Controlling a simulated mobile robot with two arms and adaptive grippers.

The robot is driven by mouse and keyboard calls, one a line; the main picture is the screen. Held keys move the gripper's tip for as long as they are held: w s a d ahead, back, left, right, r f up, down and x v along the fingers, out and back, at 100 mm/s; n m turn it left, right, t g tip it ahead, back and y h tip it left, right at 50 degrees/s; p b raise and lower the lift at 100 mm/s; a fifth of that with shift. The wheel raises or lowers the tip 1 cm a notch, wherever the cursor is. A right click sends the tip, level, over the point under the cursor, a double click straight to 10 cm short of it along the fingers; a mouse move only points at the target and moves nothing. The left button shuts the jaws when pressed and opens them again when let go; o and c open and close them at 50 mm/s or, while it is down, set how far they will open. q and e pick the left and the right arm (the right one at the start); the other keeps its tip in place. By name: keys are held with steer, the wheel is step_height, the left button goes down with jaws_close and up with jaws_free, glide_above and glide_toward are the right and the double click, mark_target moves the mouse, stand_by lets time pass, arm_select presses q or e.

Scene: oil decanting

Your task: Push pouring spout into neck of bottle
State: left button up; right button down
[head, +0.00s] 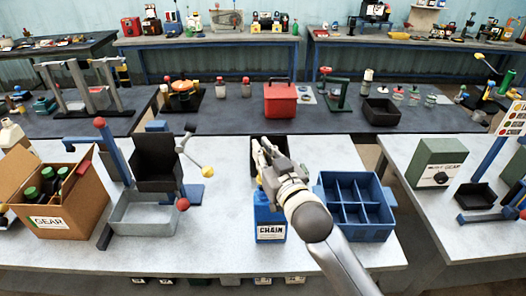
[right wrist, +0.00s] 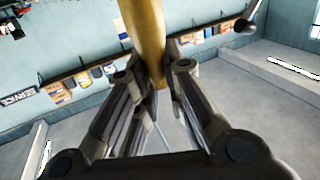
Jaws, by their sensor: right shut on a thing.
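A blue bottle (head: 270,222) labelled "CHAIN" stands on the pale front bench in the head view. My right arm reaches over from the lower right, and my right gripper (head: 262,158) is at the top of the bottle. In the right wrist view its fingers (right wrist: 157,75) are shut on a yellow tapered pouring spout (right wrist: 146,35). In the head view only a small yellow part shows beside the gripper, above the bottle. The bottle's neck is hidden by the gripper, so I cannot tell whether the spout touches it. My left gripper is not in view.
A blue divided crate (head: 387,234) stands close right of the bottle. A black bin lies partly hidden behind the gripper. Bench is clear between tray and bottle.

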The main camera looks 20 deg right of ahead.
steer(key=shift+f+b, duration=0.95)
steer(key=shift+f, duration=0.7)
steer(key=c, duration=1.4)
jaws_free()
steer(key=shift+c, duration=0.2)
steer(key=s+d, duration=0.1)
steer(key=s, duration=1.1)
steer(key=shift+d, duration=0.2)
